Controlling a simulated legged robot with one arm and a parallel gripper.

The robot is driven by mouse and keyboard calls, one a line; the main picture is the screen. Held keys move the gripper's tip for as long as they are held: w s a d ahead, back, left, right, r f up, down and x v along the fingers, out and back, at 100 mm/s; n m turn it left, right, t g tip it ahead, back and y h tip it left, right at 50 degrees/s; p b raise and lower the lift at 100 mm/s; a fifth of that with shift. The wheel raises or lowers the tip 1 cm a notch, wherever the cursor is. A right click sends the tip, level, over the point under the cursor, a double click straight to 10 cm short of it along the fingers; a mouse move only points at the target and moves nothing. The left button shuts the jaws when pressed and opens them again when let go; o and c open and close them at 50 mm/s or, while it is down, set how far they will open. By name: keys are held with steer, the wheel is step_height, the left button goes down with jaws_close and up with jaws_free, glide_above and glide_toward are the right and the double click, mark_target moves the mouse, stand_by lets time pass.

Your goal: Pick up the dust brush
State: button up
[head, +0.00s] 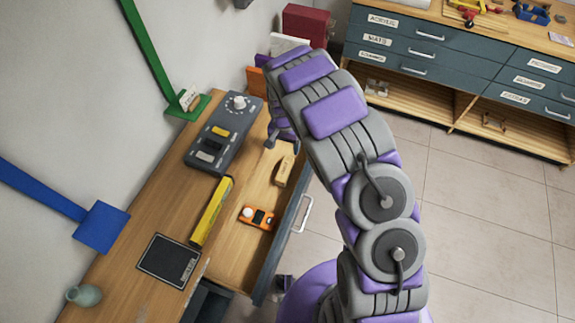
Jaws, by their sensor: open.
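A small tan, elongated object (285,170), which looks like the dust brush, lies in the open desk drawer (236,262). Its bristles cannot be made out. My gripper (281,141) is open, just beyond the brush's far end in the picture. The gap between them in height cannot be judged. My arm hides part of the drawer's far end.
An orange device (257,217) lies nearer in the drawer. On the desk are a yellow bar (211,211), a grey control box (224,136), a black pad (168,260) and a small vase (83,295). A drawer cabinet (450,60) stands beyond clear floor.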

steer(key=b, duration=0.3)
glide_toward(285, 168)
steer(key=f, duration=0.5)
steer(key=shift+s, duration=0.25)
steer(key=shift+w+a+f+b, duration=0.1)
steer(key=shift+f+b, duration=0.35)
steer(key=shift+f, duration=1.05)
steer(key=shift+w+a+f+b, duration=0.1)
steer(key=shift+f+b, duration=0.3)
steer(key=shift+f, duration=1.05)
steer(key=shift+c, duration=0.2)
steer(key=shift+d, duration=0.1)
steer(key=c, duration=1)
